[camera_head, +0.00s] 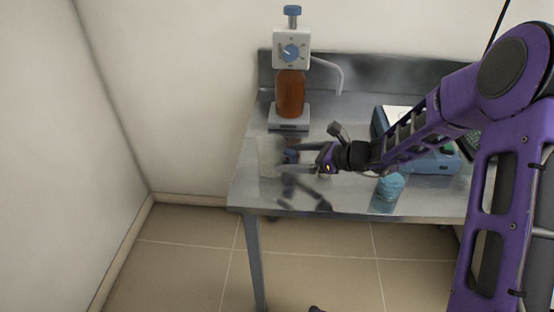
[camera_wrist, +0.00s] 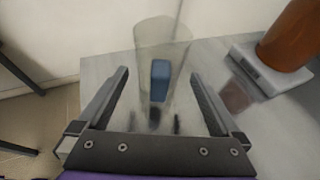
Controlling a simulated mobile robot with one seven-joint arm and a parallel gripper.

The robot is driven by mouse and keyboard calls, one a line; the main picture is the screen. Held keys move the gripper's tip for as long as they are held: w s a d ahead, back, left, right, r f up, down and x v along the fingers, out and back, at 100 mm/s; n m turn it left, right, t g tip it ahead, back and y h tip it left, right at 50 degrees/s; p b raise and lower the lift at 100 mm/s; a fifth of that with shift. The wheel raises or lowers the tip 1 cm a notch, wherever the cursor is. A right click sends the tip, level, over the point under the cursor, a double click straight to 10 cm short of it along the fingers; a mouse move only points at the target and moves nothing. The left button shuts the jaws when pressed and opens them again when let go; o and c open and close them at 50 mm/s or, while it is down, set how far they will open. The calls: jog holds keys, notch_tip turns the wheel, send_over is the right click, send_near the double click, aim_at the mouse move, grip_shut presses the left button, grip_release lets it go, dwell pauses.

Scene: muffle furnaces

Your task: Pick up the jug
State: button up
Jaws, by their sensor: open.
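The jug (camera_head: 267,157) is clear and stands upright near the left end of the metal table. In the wrist view the jug (camera_wrist: 158,38) is see-through, with a blue handle (camera_wrist: 160,80) facing me. My gripper (camera_head: 283,159) is open and reaches in from the right at the jug's handle side. In the wrist view the handle appears between the two open fingers of my gripper (camera_wrist: 159,75), with gaps on both sides. I cannot tell how deep the handle lies between them.
A brown bottle (camera_head: 290,94) with a white and blue dispenser (camera_head: 291,50) stands on a scale (camera_head: 289,117) behind the jug. A bluish glass vessel (camera_head: 388,188) stands near the front edge, under my arm. A blue device (camera_head: 436,160) is at the right. A wall is at the left.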

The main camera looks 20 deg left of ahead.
aim_at(277, 155)
jog(key=x, duration=0.5)
jog(key=shift+a+r, duration=0.25)
jog(key=shift+r, duration=0.05)
jog(key=c, duration=1)
notch_tip(277, 155, up, 10)
jog(key=shift+r+p, duration=0.1)
jog(key=shift+p, duration=0.55)
jog(key=o, duration=0.6)
jog(key=c, duration=0.6)
jog(key=shift+w+d, duration=0.1)
jog(key=shift+d, duration=0.1)
